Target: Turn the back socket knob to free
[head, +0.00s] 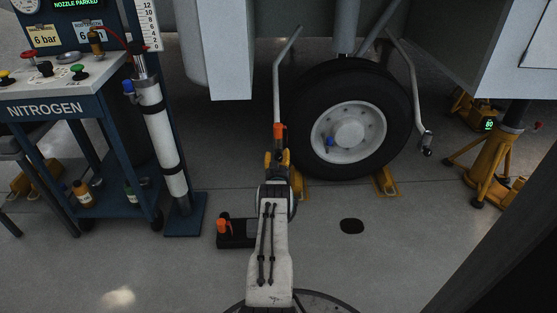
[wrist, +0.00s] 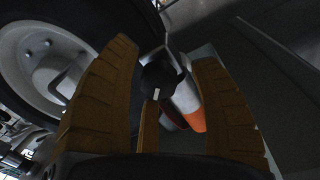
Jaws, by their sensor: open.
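A round black knob (wrist: 160,72) with a short white mark sits between my gripper's fingers in the wrist view. The mark is at the knob's lower side in the picture. Behind it is a pale tube end with an orange band (wrist: 196,121). In the head view the orange part (head: 279,131) is at the lower end of the left grey tube beside the wheel. My gripper (head: 277,158) is just below it, open, with yellow-brown fingers around the knob in the wrist view (wrist: 165,58). I cannot tell whether they touch it. The knob is hidden in the head view.
The black tyre (head: 305,130) stands close on the right, with yellow chocks (head: 386,182). Another tube end (head: 427,150) is right of it. The nitrogen cart (head: 60,108) and white cylinder (head: 163,140) stand left. A black box (head: 236,241) lies on the floor.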

